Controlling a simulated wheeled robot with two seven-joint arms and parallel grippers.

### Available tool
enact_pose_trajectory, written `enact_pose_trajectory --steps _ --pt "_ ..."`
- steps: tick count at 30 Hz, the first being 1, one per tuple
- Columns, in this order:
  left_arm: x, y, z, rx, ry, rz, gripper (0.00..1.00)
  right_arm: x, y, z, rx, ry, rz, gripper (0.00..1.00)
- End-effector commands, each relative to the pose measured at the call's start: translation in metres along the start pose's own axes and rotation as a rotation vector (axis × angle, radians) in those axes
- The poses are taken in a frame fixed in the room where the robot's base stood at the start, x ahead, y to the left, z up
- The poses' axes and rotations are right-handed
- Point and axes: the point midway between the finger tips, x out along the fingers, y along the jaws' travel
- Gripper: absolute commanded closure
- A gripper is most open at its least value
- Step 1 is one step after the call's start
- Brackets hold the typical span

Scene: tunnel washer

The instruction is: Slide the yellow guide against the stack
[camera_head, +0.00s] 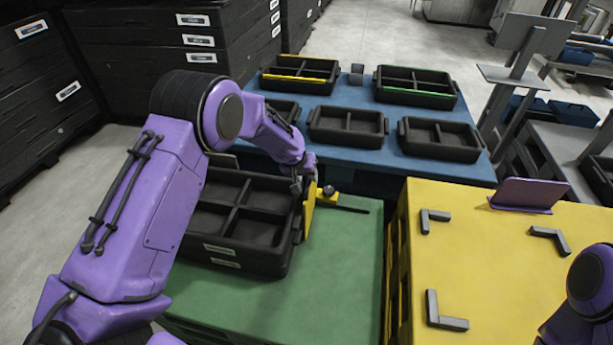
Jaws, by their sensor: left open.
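The stack (262,255) is black divided trays on the green table, with pale labels on its front side. The yellow guide (310,212) is an upright plate at the right side of the stack, touching it or very close; I cannot tell which. A knob (329,191) sticks out to the right of the guide, near a dark slot (354,209) in the table top. My left gripper (307,184) is open at the top of the guide, above the stack's right edge. Its fingers are small and partly hidden by my arm. My right gripper is out of view.
A blue table (345,178) behind holds several black trays (347,127). A yellow table (478,255) on the right has dark corner brackets (446,312) and a purple panel (526,195). The green table (335,290) is clear in front.

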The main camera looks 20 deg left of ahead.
Motion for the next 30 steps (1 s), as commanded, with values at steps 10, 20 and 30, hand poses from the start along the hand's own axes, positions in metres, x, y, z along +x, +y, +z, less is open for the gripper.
enact_pose_trajectory --steps 10,20,30 --pt "-0.010 0.001 -0.001 -0.001 0.000 0.002 0.58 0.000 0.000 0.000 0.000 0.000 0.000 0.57" --pt "-0.084 0.000 0.000 0.000 0.001 0.002 0.58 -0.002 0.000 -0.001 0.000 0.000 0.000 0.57" --pt "-0.105 -0.001 0.000 -0.001 -0.002 0.001 0.58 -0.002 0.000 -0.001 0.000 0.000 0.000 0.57"
